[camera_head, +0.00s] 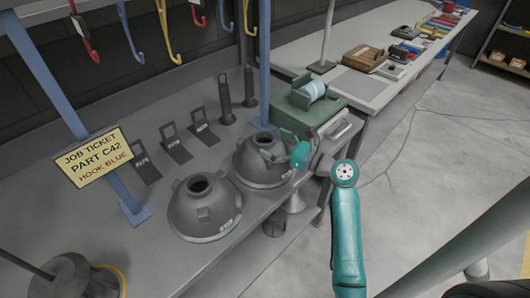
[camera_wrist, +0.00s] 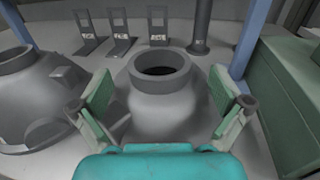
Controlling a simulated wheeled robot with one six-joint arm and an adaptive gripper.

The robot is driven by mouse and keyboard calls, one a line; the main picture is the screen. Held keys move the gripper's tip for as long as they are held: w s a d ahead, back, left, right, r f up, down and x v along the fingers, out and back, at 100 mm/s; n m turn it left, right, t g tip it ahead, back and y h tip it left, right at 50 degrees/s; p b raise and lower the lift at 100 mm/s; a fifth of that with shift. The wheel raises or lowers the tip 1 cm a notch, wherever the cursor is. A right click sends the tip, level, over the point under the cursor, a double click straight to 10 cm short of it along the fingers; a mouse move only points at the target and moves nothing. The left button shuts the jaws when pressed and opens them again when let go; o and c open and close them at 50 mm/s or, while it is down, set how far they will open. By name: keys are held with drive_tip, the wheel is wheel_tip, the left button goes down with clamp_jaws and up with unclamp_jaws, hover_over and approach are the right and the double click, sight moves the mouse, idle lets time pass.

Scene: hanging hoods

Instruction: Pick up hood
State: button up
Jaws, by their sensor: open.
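Two grey dome-shaped hoods with open round necks sit on the bench. The left hood (camera_head: 203,213) has side lugs and a small label too small to read surely. The right hood (camera_head: 262,172) is partly hidden by my gripper (camera_head: 280,150). In the wrist view, my gripper (camera_wrist: 161,92) is open, its green pads on either side of the right hood's neck (camera_wrist: 160,105), with gaps. The left hood (camera_wrist: 35,100) shows at the left edge there. A yellow job ticket (camera_head: 93,157) reads part C42, hook blue.
Coloured hooks, including a blue one (camera_head: 224,14), hang from the rail above. Labelled stands (camera_head: 173,143) and dark posts (camera_head: 224,100) stand behind the hoods. A green machine (camera_head: 303,112) is close on the right. A blue upright (camera_head: 264,70) rises behind the right hood.

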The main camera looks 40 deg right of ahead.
drive_tip(key=x, duration=0.3)
drive_tip(key=shift+c, duration=0.3)
drive_tip(key=c, duration=1.8)
